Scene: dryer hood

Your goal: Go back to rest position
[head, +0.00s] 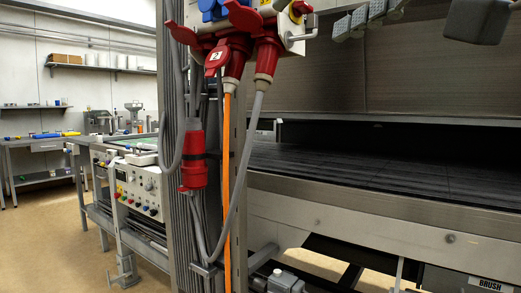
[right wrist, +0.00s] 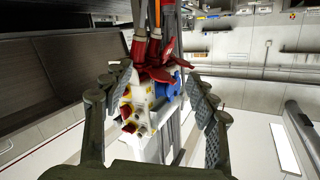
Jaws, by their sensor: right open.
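My right gripper (right wrist: 158,82) shows in the right wrist view with its fingers spread and nothing held between the pads. Beyond the gap between them is a white socket box (right wrist: 138,105) with red plugs (right wrist: 152,60) and a blue socket cover (right wrist: 167,86). The fingers appear apart from the box; the exact distance is unclear. In the head view, grey pads at the top right edge look like part of my right gripper, mostly cut off by the frame. My left gripper is in neither view.
In the head view, red plugs (head: 266,60) and an orange cable (head: 227,180) hang by a metal post. The dryer's dark conveyor belt (head: 400,175) extends right. A control panel (head: 139,190) stands left. Open floor (head: 45,245) lies at the far left.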

